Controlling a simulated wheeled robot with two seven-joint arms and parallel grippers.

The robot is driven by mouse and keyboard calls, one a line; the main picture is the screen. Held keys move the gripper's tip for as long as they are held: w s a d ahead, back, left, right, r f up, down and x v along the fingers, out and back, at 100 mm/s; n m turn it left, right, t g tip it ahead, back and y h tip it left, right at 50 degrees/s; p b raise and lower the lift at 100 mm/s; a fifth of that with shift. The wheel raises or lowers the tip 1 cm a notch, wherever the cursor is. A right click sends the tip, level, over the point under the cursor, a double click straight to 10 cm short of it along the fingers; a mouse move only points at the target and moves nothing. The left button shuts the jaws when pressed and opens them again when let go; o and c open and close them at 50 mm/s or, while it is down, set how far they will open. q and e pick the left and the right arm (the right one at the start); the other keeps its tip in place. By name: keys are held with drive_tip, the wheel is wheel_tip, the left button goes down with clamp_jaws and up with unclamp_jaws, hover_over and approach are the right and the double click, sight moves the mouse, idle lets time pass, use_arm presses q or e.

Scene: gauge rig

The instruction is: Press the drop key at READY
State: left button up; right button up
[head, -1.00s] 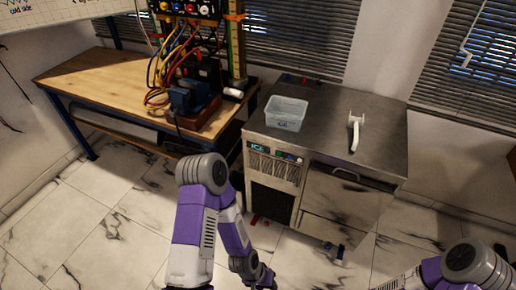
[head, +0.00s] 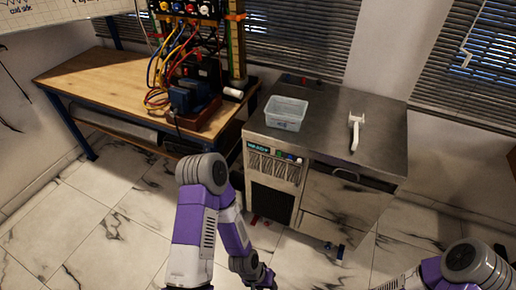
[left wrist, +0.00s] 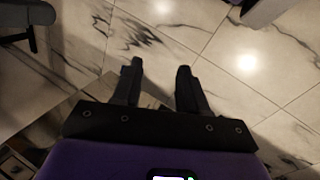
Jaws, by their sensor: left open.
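A steel cabinet unit (head: 330,200) stands right of the bench. Its front panel has a small lit display (head: 258,147) whose text is too small to read surely. Right of the display are a green key (head: 279,153) and a blue key (head: 290,157); I cannot read which is the drop key. My left gripper (head: 264,283) is low in front of the cabinet, well below the panel, and touches nothing that I can see. In the left wrist view its fingers (left wrist: 158,70) are apart and empty over the floor. My right gripper is out of view.
A clear bin (head: 286,113) and a white scoop-like tool (head: 355,132) sit on the cabinet top. A wooden bench (head: 95,80) at left carries a rig with coloured cables (head: 175,65). The marble floor (head: 120,225) at left is clear.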

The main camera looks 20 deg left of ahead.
use_arm(q)
clamp_jaws()
idle(1.8)
